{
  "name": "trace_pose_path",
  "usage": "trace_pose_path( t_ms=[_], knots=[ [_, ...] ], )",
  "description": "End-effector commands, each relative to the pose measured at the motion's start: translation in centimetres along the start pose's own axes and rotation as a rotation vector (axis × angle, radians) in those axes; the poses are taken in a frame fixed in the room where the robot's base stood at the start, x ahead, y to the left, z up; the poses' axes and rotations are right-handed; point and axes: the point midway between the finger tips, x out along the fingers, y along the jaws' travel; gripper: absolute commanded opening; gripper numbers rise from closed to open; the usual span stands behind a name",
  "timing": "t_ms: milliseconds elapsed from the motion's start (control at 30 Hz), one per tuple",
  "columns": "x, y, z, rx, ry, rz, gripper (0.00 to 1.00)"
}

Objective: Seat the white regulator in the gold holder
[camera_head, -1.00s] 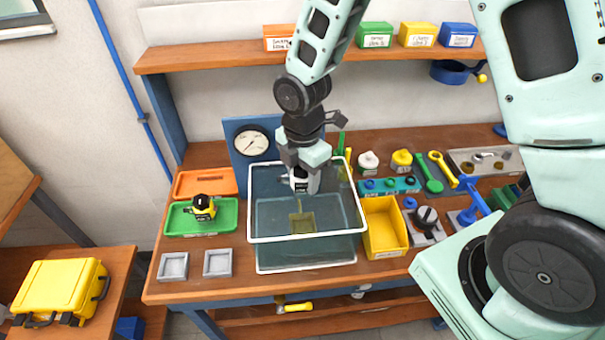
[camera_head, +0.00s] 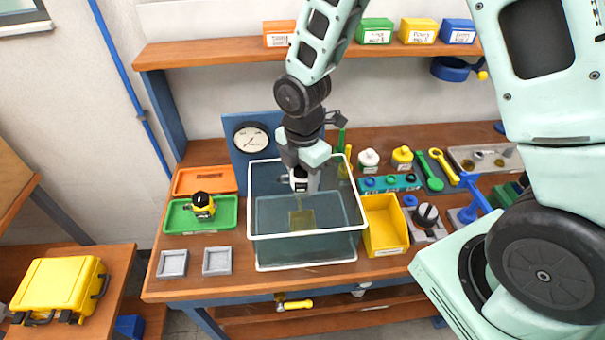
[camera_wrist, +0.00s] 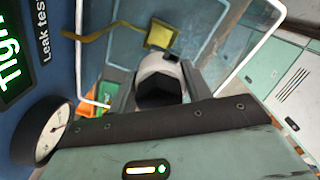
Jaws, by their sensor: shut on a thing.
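My gripper (camera_head: 303,170) points down over the clear, white-rimmed tank (camera_head: 256,240) and is shut on the white regulator (camera_head: 300,184). The gold holder (camera_head: 302,220) is a small square piece low in the tank, below and apart from the regulator. It also shows in the wrist view (camera_wrist: 160,36), beyond the regulator, with a gold strip running from it. The fingertips are partly hidden.
A blue panel with a round gauge (camera_head: 251,141) stands behind the tank. A green tray (camera_head: 227,213) holding a yellow-and-black regulator (camera_head: 201,205) is at left. A yellow bin (camera_head: 384,226) stands close at right. Two grey square trays (camera_head: 217,261) lie at front left.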

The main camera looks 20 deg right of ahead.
Motion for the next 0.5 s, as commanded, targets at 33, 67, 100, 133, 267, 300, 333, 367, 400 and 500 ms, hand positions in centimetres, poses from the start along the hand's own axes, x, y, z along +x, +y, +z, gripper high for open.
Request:
trace_pose_path(
  t_ms=[33, 67, 100, 133, 267, 300, 333, 367, 400, 500],
  knots=[
    [-0.05, 0.04, 0.00, 0.000, 0.000, 0.001, 0.09],
    [-0.06, 0.04, 0.00, 0.000, 0.000, 0.001, 0.09],
    [-0.05, 0.04, 0.00, 0.000, 0.000, 0.001, 0.09],
    [-0.03, 0.04, 0.00, 0.000, 0.000, 0.001, 0.09],
    [0.14, 0.04, 0.00, 0.000, 0.000, 0.001, 0.09],
    [0.22, 0.03, 0.00, 0.000, 0.000, 0.001, 0.09],
    [0.29, 0.03, 0.00, 0.001, 0.000, 0.001, 0.09],
    [0.36, 0.03, 0.00, 0.001, 0.000, 0.001, 0.09],
    [0.46, 0.03, 0.00, 0.001, 0.000, 0.001, 0.09],
    [0.69, 0.03, 0.00, 0.002, 0.000, 0.001, 0.09]
  ],
)
